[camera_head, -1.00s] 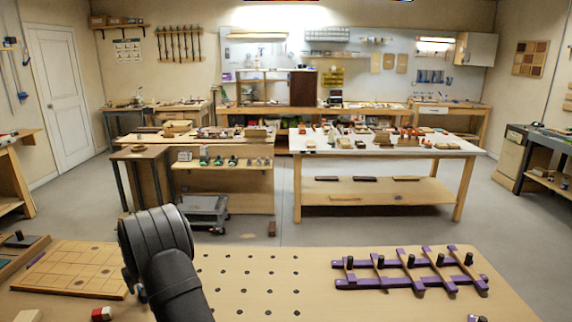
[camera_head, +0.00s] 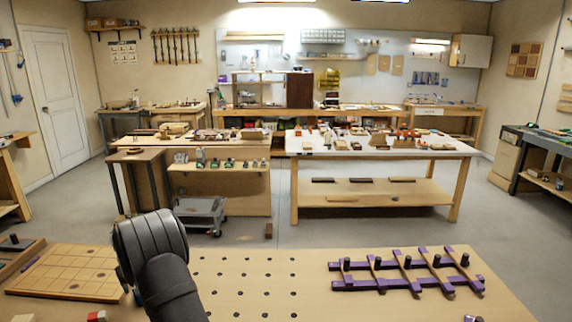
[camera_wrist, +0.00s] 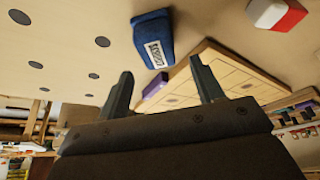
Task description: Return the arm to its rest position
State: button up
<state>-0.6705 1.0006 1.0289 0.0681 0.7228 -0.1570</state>
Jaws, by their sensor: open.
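My gripper (camera_wrist: 162,88) shows in the wrist view with its two dark fingers spread apart and nothing between them. In the head view my arm rises from the front of the bench, left of centre, and hides the gripper's fingers. The wrist view is tilted, with the bench top (camera_wrist: 60,25) across its upper part. A blue block with a white label (camera_wrist: 152,42) lies on the bench beyond the fingers, apart from them. A small purple piece (camera_wrist: 155,84) appears between the fingertips, farther off by the grid board.
A wooden grid board (camera_head: 68,270) lies at the left of the bench (camera_head: 300,306). A purple and wood rack with black pegs (camera_head: 405,272) is at the right. A red and white block (camera_head: 97,316) lies near the front edge. The holed middle of the bench is clear.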

jog(key=shift+f, duration=0.5)
notch_tip(320, 180, down, 3)
jog(key=shift+r, duration=0.1)
jog(key=v, duration=1.2)
jog(key=x, duration=1.2)
notch_tip(320, 180, up, 4)
jog(key=shift+r, duration=0.1)
jog(key=w+d+r, duration=0.2)
jog(key=d+r, duration=0.5)
jog(key=d, duration=0.4)
jog(key=w+d+m+t+h, duration=0.1)
jog(key=w+d+m, duration=0.2)
jog(key=d, duration=0.8)
jog(key=w+d+m+h, duration=0.1)
jog(key=w+d+m, duration=0.2)
jog(key=d, duration=0.9)
jog(key=s+d+m+h, duration=0.2)
jog(key=d+m, duration=0.4)
jog(key=d, duration=1.3)
jog(key=s+d+m+g+h, duration=0.1)
jog(key=s+d+m, duration=0.4)
jog(key=d, duration=1.5)
jog(key=shift+d+f+m+h, duration=0.15)
jog(key=shift+f+m+h, duration=0.15)
jog(key=shift+m+h, duration=0.3)
